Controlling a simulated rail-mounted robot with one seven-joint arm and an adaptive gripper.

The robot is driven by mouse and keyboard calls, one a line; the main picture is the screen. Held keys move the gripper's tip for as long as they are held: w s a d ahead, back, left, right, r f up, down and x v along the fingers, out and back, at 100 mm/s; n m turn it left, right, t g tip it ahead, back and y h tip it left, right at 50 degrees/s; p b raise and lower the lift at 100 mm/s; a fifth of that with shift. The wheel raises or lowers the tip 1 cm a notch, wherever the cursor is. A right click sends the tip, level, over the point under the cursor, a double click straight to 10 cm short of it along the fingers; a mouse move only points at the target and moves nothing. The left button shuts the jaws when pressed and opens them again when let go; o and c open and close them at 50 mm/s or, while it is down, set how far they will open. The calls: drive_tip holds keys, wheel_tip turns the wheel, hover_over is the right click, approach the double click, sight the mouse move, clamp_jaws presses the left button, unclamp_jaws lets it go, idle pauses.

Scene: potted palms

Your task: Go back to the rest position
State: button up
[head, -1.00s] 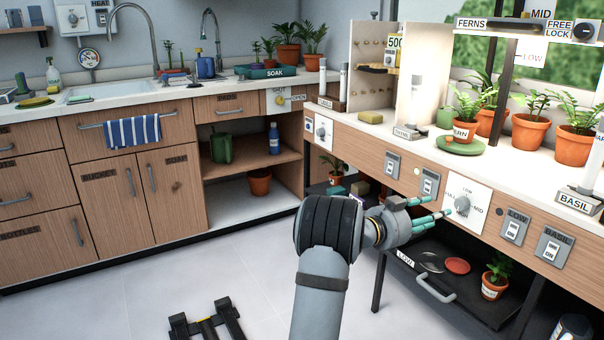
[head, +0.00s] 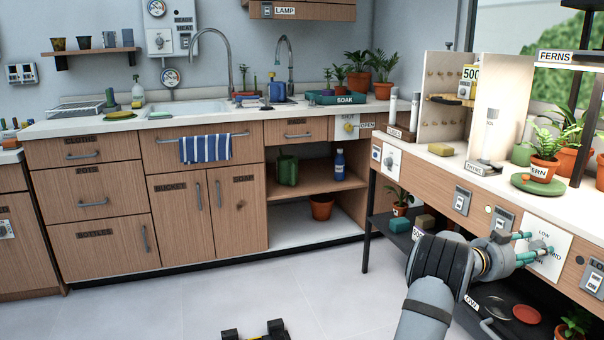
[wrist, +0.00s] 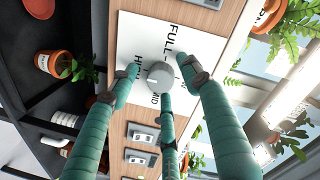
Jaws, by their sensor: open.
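My gripper (head: 534,250) is at the front panel of the right-hand bench, in front of a white dial plate (head: 553,262) marked LOW and MID. In the wrist view my gripper (wrist: 152,92) has its teal fingers spread apart around a round grey knob (wrist: 160,74) on the white plate (wrist: 135,40), which reads FULL, HIGH and MID. The fingers hold nothing. I cannot tell whether a fingertip touches the knob or the plate. In the head view the fingers partly cover the plate.
Switches (head: 463,201) line the bench front. A lower shelf holds a red disc (head: 526,314) and a potted plant (head: 575,326). A fern pot (head: 543,167) stands on the bench top.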

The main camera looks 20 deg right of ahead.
drive_tip(key=a+r, duration=0.1)
drive_tip(key=a, duration=1.1)
drive_tip(key=d, duration=0.8)
drive_tip(key=d+f, duration=0.1)
drive_tip(key=d, duration=0.3)
drive_tip(key=shift+s+d, duration=0.1)
drive_tip(key=shift+d, duration=0.15)
drive_tip(key=m+b, duration=0.5)
drive_tip(key=b, duration=0.1)
drive_tip(key=m+t+b, duration=0.1)
drive_tip(key=m+b, duration=0.5)
drive_tip(key=m+t+b, duration=0.1)
drive_tip(key=m+b, duration=0.5)
drive_tip(key=shift+a+h+b, duration=0.3)
drive_tip(key=shift+a+h, duration=0.1)
drive_tip(key=shift+s+a, duration=0.2)
drive_tip(key=shift+a, duration=0.6)
drive_tip(key=shift+a, duration=0.1)
